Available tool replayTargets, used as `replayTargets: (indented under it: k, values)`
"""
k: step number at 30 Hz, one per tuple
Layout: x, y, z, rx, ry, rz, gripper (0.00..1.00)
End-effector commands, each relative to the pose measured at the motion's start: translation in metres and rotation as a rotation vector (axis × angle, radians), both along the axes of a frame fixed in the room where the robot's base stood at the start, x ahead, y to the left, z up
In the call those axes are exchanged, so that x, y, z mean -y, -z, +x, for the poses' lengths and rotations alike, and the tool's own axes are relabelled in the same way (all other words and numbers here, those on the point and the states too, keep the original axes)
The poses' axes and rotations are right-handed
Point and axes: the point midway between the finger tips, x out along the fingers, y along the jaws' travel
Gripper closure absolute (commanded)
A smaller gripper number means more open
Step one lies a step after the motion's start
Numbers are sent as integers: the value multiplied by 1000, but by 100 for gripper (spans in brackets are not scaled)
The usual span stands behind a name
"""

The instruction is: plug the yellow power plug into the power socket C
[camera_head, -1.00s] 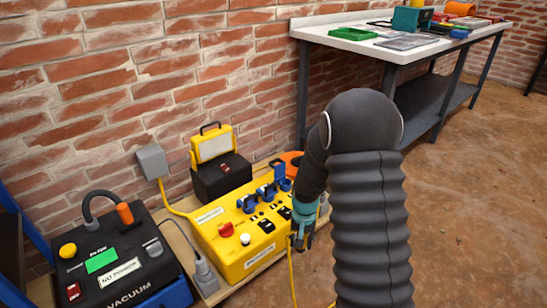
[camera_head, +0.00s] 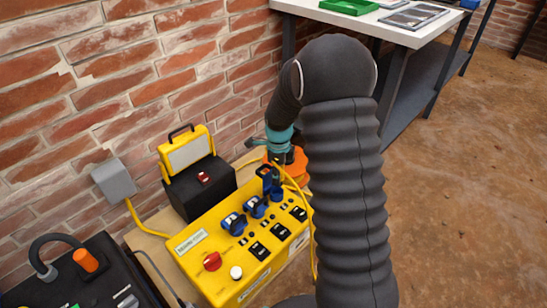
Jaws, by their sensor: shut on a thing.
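The yellow power box (camera_head: 205,265) carries a row of blue sockets, among them one at the left (camera_head: 234,224), one in the middle (camera_head: 256,207) and one at the far right end with a raised blue lid (camera_head: 268,175). Letters are too small to read, so I cannot tell which is socket C. My gripper (camera_head: 281,158), with teal parts, is above and behind the far right end of the box. It is shut on the yellow plug, whose body is mostly hidden; its yellow cable (camera_head: 306,195) hangs down beside my arm. The plug appears apart from the sockets.
A black and yellow work lamp (camera_head: 195,175) stands behind the box. A grey wall box (camera_head: 115,180) feeds a yellow cable. An orange object (camera_head: 296,168) is beside my gripper. A black machine (camera_head: 80,280) is at lower left, a workbench (camera_head: 400,35) at upper right.

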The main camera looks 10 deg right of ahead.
Motion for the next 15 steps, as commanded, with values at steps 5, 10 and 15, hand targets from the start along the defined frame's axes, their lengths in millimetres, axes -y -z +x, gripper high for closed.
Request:
replayTargets:
  k: [5,10,15]
  values:
    - [0,-4,2,0,77,0,96]
    - [0,-1,2,-1,90,0,96]
    - [0,7,2,-1,89,0,96]
